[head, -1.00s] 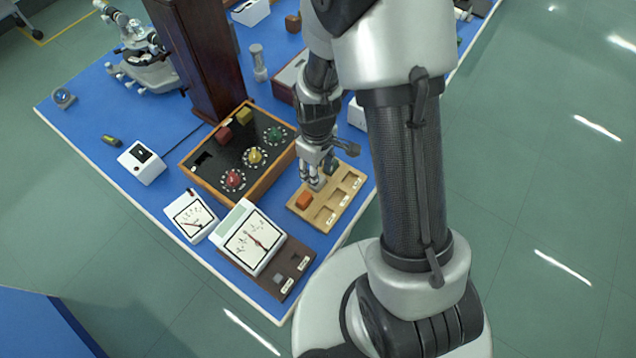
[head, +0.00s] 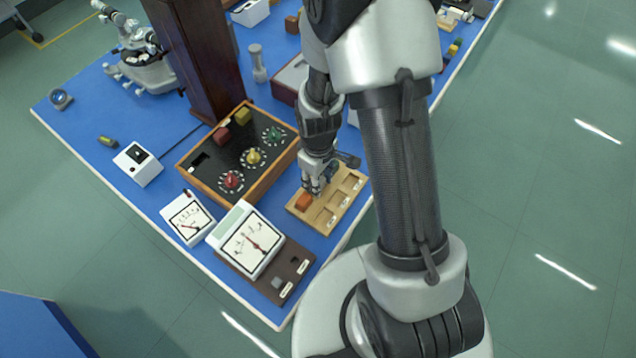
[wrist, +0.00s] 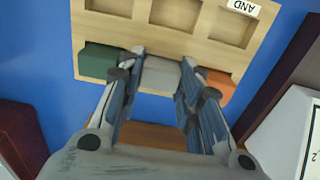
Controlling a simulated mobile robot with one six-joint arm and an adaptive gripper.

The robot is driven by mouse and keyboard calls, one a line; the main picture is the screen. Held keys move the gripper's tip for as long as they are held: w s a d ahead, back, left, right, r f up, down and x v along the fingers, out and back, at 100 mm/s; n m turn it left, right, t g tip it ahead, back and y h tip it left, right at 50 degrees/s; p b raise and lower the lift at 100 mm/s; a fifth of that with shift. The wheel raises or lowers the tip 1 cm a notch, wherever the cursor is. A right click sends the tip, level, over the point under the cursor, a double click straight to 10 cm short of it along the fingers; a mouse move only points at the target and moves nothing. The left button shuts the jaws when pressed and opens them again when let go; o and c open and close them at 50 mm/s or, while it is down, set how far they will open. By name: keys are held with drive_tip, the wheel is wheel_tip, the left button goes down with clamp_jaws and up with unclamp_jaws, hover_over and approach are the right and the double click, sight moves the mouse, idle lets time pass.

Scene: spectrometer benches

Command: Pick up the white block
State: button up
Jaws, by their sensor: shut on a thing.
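The white block (wrist: 166,72) sits in a compartment of the wooden tray (wrist: 148,37), between a green block (wrist: 98,61) and an orange block (wrist: 219,84). It looks pale grey in the wrist view. My gripper (wrist: 163,68) reaches down over the tray and is shut on the white block, one finger at each side. In the head view my gripper (head: 315,189) is at the tray (head: 327,226), beside the orange block (head: 303,202). There the gripper hides the white block.
A wood-framed control box (head: 243,160) with coloured knobs stands left of the tray. A white analog meter (head: 248,243) on a dark base is in front. A tall dark wooden column (head: 205,60) rises behind. The bench's near edge is close to the tray.

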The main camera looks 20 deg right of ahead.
drive_tip(key=shift+r, duration=0.15)
wheel_tip(320, 180, up, 23)
drive_tip(key=p, duration=0.9)
